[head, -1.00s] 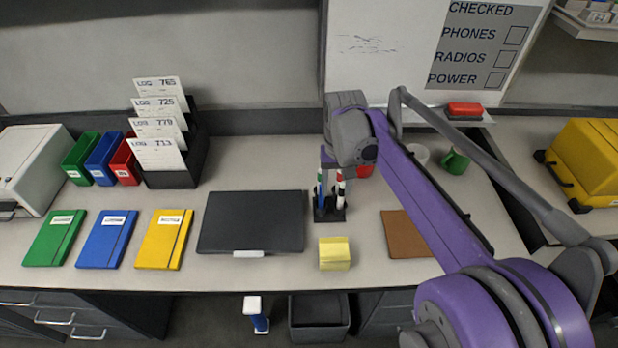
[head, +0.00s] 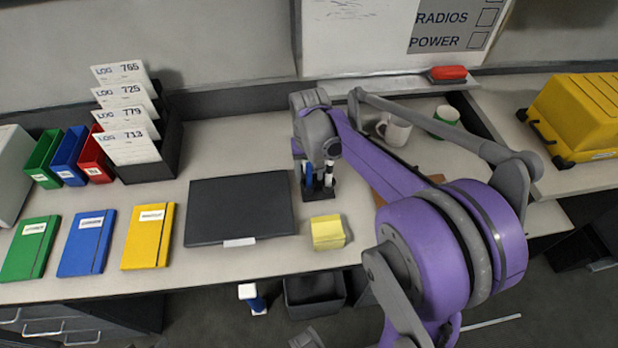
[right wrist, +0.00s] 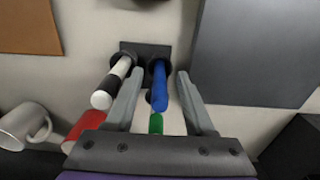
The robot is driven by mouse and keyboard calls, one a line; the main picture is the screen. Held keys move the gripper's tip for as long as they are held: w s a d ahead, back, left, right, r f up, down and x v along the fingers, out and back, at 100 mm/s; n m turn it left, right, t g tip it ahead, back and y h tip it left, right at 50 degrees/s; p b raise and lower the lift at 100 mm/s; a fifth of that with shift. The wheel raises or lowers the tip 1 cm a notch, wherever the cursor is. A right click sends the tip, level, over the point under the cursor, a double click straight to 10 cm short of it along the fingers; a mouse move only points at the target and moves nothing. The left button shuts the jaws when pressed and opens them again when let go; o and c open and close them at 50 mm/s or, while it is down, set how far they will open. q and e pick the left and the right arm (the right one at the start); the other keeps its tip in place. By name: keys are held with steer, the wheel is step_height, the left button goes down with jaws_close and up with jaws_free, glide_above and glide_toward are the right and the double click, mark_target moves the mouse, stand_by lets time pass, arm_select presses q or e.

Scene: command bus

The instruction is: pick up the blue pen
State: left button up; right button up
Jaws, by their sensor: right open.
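The blue pen (head: 309,172) stands in a black pen holder (head: 322,193) on the desk, right of the dark folder. In the right wrist view the blue pen (right wrist: 160,85) lies between the two spread fingers of my right gripper (right wrist: 160,77), with gaps on both sides. A black-and-white marker (right wrist: 111,82) stands in the holder just left of the left finger. A green-ended pen (right wrist: 156,123) shows behind the blue one. In the head view my right gripper (head: 306,150) is over the holder, its fingers partly hidden by the wrist. My left gripper is not in view.
A yellow note block (head: 328,232) sits in front of the holder and a dark folder (head: 240,208) lies left of it. A white mug (head: 396,130) stands behind my right arm. In the wrist view a red object (right wrist: 84,125) shows near the gripper.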

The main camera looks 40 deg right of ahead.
mark_target(309, 180)
step_height(309, 180, down, 2)
steer(key=shift+f, duration=0.1)
jaws_close()
stand_by(0.4)
